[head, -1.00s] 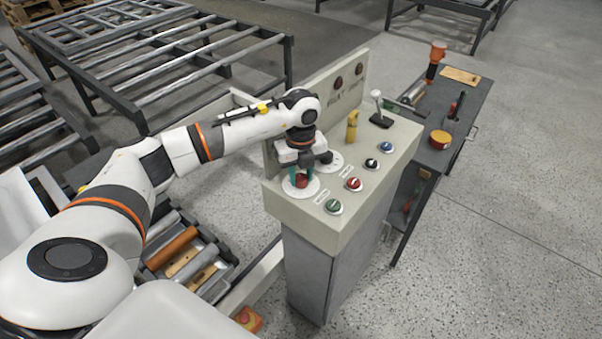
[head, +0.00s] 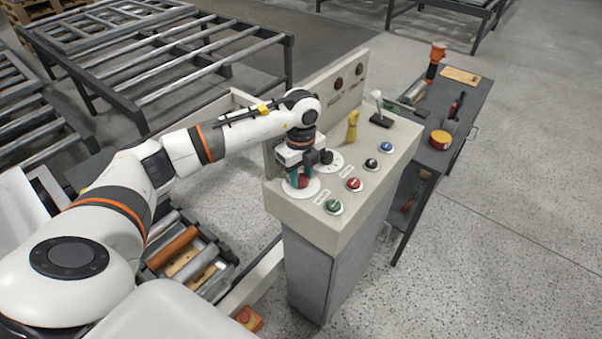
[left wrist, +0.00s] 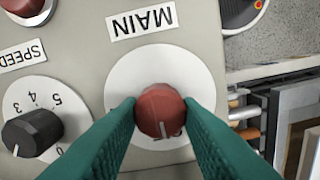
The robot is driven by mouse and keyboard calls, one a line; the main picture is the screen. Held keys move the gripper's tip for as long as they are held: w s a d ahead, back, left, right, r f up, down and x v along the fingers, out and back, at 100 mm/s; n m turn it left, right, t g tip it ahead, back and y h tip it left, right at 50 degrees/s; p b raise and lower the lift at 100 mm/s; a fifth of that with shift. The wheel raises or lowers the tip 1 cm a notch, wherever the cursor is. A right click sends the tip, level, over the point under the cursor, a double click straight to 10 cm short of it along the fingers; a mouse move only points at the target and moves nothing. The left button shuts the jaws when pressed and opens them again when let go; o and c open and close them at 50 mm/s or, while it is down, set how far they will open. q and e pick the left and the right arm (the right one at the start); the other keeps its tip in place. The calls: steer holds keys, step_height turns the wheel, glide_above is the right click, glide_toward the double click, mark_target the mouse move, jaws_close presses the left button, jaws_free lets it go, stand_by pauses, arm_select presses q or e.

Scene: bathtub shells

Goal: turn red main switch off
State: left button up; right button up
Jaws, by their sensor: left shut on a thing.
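The red main switch (left wrist: 160,108) is a round knob on a white disc (left wrist: 198,77), beside a label reading MAIN (left wrist: 142,21) that appears upside down in the left wrist view. The knob's pale pointer line faces the bottom of that view. In the head view the knob (head: 303,183) sits near the left corner of the panel top. My left gripper (head: 301,181) reaches down over it, its two green fingers shut on either side of the knob. The fingers hide part of the disc and its markings. My right gripper is not in view.
The beige control panel (head: 308,209) also carries a black speed knob (left wrist: 33,131), a green button (head: 333,206), a red button (head: 353,184), a black one, a blue one, a yellow handle (head: 352,126) and a lever (head: 377,103). A dark workbench (head: 463,122) stands to the right.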

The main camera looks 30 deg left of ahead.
mark_target(301, 177)
arm_select(q)
steer(key=shift+w+r, duration=0.1)
steer(key=o, duration=1)
step_height(301, 177, up, 12)
steer(key=b, duration=0.2)
steer(key=shift+b, duration=0.35)
